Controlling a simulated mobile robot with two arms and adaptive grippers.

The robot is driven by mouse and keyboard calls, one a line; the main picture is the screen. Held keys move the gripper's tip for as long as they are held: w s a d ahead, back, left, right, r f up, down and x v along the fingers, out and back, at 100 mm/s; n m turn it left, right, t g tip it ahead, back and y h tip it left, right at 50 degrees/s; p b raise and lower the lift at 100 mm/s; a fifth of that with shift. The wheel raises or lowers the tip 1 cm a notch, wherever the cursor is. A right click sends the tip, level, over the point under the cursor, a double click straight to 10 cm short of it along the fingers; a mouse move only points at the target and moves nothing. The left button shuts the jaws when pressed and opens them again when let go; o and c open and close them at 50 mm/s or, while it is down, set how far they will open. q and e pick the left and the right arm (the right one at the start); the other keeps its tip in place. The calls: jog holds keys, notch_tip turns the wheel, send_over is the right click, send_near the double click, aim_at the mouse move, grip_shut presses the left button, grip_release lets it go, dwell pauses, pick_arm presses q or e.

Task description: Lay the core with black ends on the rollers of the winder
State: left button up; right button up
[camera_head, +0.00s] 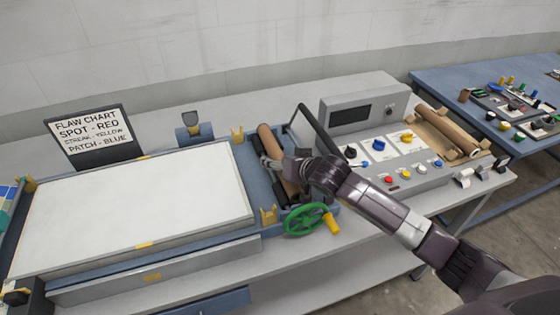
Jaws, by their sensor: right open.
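A brown core (268,138) lies lengthwise at the winder, the blue-framed section (258,178) at the right end of the white bed. My right gripper (272,163) is open and reaches over this core from the right, very close to it. The gripper hides the core's middle, and I cannot tell whether they touch. I cannot make out the colour of the core's ends, or how fully it rests on the rollers, which are mostly hidden. My left gripper is not in view.
A green handwheel (305,220) with a yellow knob stands in front of the winder. A dark bar (316,130) slants behind my gripper. Brown cores (447,130) lie in a cardboard tray right of the control panel (378,148). A flaw chart (92,135) stands at left.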

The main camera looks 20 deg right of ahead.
notch_tip(320, 180, up, 10)
dwell(0.6)
dwell(0.4)
